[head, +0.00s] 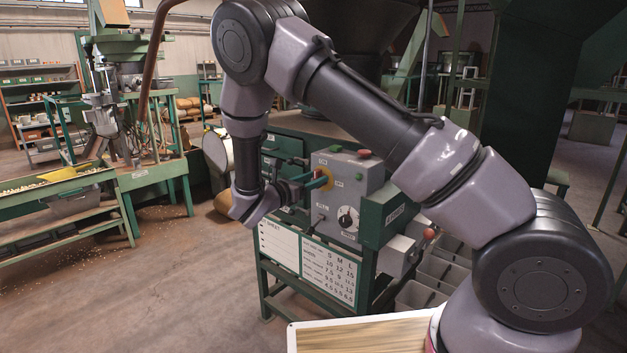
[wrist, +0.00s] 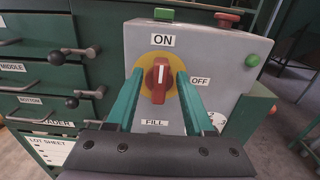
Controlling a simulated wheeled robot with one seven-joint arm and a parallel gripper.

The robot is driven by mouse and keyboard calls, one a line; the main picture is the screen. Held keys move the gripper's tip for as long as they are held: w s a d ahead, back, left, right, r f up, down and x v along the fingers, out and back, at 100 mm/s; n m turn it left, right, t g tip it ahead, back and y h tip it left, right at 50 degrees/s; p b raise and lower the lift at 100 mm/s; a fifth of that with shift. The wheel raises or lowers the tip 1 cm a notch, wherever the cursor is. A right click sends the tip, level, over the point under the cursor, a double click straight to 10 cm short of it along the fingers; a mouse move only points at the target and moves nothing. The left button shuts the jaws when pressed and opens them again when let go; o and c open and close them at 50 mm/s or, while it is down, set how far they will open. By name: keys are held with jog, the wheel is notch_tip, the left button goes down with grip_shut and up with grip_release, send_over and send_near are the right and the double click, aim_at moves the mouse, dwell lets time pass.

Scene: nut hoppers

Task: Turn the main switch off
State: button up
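The main switch is a red knob (wrist: 160,82) on a yellow disc on the front of a grey control box (wrist: 215,50). Its handle stands upright, with its white mark toward the ON label (wrist: 162,40). The OFF label (wrist: 201,82) is to its right and FILL (wrist: 155,123) below. My gripper (wrist: 161,75) has its two teal fingers apart, one on each side of the knob, with a gap showing on both sides. In the head view my gripper (head: 309,181) is at the box front, and the fingers partly hide the switch's yellow disc (head: 327,179).
A black dial (head: 347,219) is lower on the front. Drawers with dark knobs (wrist: 57,58) stand close at left. Open floor (head: 190,280) lies left of the stand.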

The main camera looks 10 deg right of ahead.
grip_shut()
jog(key=shift+m, duration=0.3)
jog(key=shift+s+d+f+m, duration=0.15)
jog(key=shift+f+m, duration=0.1)
jog(key=shift+m, duration=2.6)
jog(key=shift+s+d+f+m, duration=0.15)
jog(key=shift+s+f+m, duration=0.05)
jog(key=shift+m, duration=2.7)
jog(key=shift+s+d+f+m, duration=0.15)
jog(key=shift+f+m, duration=0.1)
jog(key=shift+m, duration=2.6)
jog(key=shift+o, duration=0.3)
grip_release()
